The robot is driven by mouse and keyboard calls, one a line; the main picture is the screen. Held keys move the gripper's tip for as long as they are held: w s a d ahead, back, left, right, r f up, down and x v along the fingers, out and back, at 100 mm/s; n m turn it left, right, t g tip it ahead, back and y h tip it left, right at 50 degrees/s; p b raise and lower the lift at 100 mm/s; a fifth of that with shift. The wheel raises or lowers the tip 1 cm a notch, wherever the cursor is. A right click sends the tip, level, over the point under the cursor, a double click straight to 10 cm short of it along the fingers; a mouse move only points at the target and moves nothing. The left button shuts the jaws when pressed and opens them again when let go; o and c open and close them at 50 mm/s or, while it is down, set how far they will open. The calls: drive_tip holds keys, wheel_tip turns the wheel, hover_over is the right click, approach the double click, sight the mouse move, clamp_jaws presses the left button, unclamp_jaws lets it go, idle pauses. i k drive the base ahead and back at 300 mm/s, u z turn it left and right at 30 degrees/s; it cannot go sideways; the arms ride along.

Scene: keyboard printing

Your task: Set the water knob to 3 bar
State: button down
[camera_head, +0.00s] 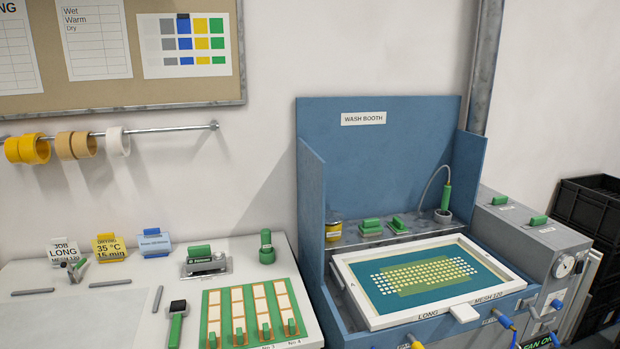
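No label in the camera_head view is readable as the water knob. A grey box (519,237) stands at the right of the wash booth. Two green handles or knobs, one at the back (500,200) and one nearer the front (538,220), sit on its top. A round white dial, which looks like a pressure gauge (565,265), is on its front face; its reading is too small to tell. A blue knob-like part (557,304) sits below the gauge. My gripper is not in view.
The blue wash booth (378,150) holds a white-framed screen (400,318) marked LONG, MESH 120. A green-handled sprayer (447,197) stands on its back ledge. Blue and yellow parts (505,321) stick out at its front. Black crates (590,212) stand at right; a white table (80,290) at left.

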sight(557, 305)
drive_tip(key=z, duration=1.6)
drive_tip(key=i, duration=0.3)
drive_tip(key=u, duration=0.6)
